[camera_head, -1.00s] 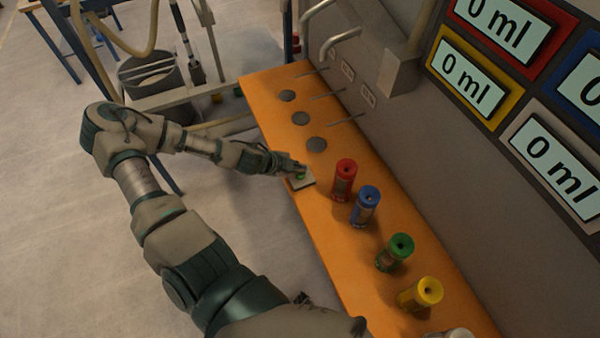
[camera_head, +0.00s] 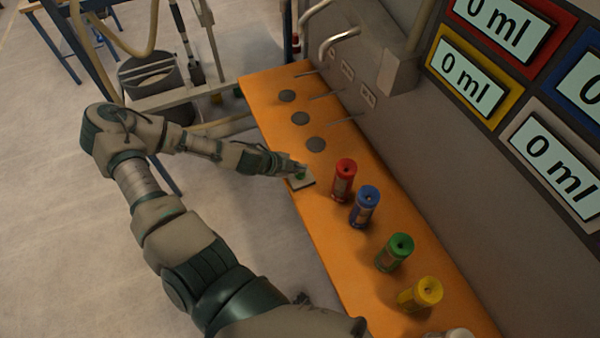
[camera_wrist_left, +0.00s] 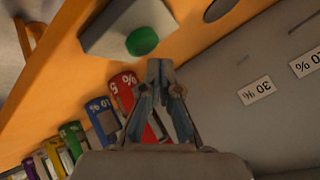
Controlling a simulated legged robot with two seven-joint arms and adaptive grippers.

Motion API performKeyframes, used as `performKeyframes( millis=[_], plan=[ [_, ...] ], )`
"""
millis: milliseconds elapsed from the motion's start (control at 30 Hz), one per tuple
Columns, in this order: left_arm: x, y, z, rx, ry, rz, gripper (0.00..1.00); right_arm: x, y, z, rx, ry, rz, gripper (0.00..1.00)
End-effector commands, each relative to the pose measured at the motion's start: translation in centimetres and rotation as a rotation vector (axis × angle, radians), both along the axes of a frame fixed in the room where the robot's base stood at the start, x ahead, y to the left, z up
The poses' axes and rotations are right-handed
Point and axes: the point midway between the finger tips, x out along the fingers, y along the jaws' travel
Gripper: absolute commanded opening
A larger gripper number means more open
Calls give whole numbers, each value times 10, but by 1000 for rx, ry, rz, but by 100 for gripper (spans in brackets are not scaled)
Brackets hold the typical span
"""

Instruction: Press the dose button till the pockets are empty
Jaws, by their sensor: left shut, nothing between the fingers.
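The dose button is a green round button (camera_head: 300,176) on a small grey plate (camera_head: 303,184) at the left edge of the orange bench (camera_head: 335,225). In the left wrist view the green button (camera_wrist_left: 142,41) stands on its grey box, ahead of the fingertips and a little left of them. My left gripper (camera_head: 297,168) is shut and empty, with its tips at or just over the button; the head view does not show clearly whether they touch. In the left wrist view the gripper (camera_wrist_left: 161,68) shows a gap to the button. The pockets cannot be made out.
Red (camera_head: 344,180), blue (camera_head: 365,206), green (camera_head: 395,252) and yellow (camera_head: 421,294) bottles stand along the bench right of the button. Grey discs (camera_head: 300,118) lie beyond it. Wall displays (camera_head: 470,83) read 0 ml.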

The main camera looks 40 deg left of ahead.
Motion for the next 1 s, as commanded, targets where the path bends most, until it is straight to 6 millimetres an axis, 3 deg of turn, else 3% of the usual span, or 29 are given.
performKeyframes(
  millis=[1000],
  plan=[
    [-1,-1,-11,-1,0,1,0,-1,-1,-10,-2,3,0,40]
  ],
)
